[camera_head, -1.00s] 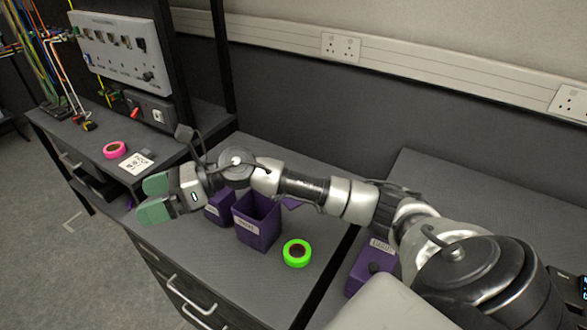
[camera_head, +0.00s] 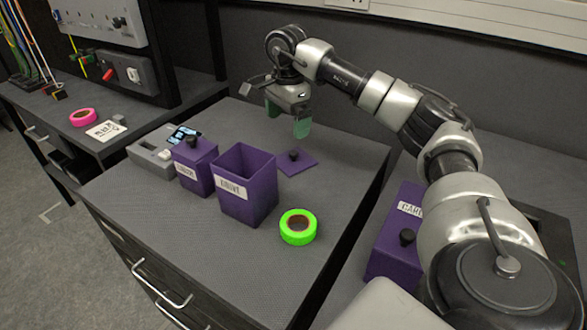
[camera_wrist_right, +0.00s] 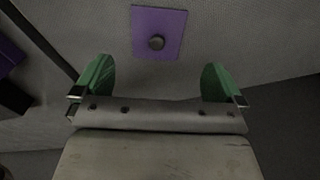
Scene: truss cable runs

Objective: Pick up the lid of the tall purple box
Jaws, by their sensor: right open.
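The tall purple box (camera_head: 250,200) stands open on the desk, with a white label on its front. A flat purple lid (camera_head: 300,166) with a dark round knob lies on the desk just behind and to the right of it. My right gripper (camera_head: 288,118) points down above the desk, beyond the lid, open and empty. In the right wrist view the lid (camera_wrist_right: 172,24) lies ahead of the open green fingers (camera_wrist_right: 158,70), roughly centred between them and apart from them. My left gripper is not in view.
A smaller lidded purple box (camera_head: 196,172) and a grey device (camera_head: 150,160) stand left of the tall box. A green tape roll (camera_head: 298,227) lies to its right. Another lidded purple box (camera_head: 398,235) is at the right, near my arm. Desk around the lid is clear.

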